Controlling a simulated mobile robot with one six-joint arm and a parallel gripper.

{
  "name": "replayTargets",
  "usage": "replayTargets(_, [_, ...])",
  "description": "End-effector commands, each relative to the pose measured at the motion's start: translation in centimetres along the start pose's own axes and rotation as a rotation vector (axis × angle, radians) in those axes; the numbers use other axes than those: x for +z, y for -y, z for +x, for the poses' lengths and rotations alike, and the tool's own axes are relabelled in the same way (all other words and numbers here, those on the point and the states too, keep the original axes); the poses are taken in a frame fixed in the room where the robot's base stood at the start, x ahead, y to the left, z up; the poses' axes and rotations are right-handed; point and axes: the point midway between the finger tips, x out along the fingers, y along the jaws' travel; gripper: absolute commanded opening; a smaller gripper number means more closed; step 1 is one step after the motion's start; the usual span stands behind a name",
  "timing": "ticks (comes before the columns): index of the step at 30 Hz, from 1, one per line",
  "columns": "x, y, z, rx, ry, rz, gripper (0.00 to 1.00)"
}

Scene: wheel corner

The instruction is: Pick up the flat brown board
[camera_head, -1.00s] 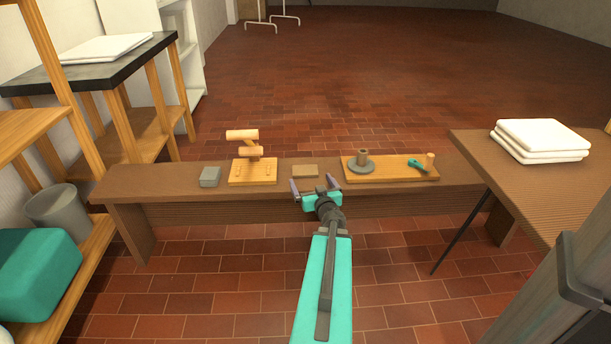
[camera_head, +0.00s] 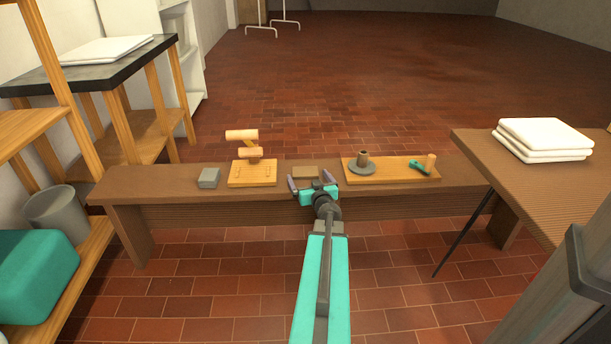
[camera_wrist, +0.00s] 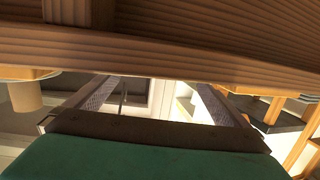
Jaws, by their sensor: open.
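The flat brown board (camera_head: 305,172) is a small rectangle lying on the bench top (camera_head: 130,181), near the middle of its length. My gripper (camera_head: 308,180) is open and empty at the near side of the board, its two dark fingers spread toward it in the head view. The fingertips look very close to the board's near edge; I cannot tell if they touch it. In the wrist view my gripper (camera_wrist: 155,100) shows its fingers on either side, with wood across the top of the picture. I cannot clearly pick out the board there.
Left of the board are a wooden peg stand (camera_head: 252,175) and a grey block (camera_head: 209,178). Right is a wooden tray (camera_head: 394,178) bearing a spool-like piece (camera_head: 362,163) and a teal-handled item (camera_head: 418,166). A table with white folded cloths (camera_head: 543,140) stands at right.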

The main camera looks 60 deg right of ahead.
Motion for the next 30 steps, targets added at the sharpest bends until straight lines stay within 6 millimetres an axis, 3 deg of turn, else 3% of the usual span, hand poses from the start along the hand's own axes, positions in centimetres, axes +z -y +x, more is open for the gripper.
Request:
replayTargets(3, [0.3,-0.1,1.6,0.001,0.000,0.000,1.00])
replayTargets(9, [0.1,-0.1,2.9,0.001,-0.001,0.001,1.00])
replayTargets(28, [0.0,-0.1,3.0,0.002,0.000,0.001,1.00])
replayTargets(30, [0.0,-0.1,3.0,0.002,0.000,0.001,0.90])
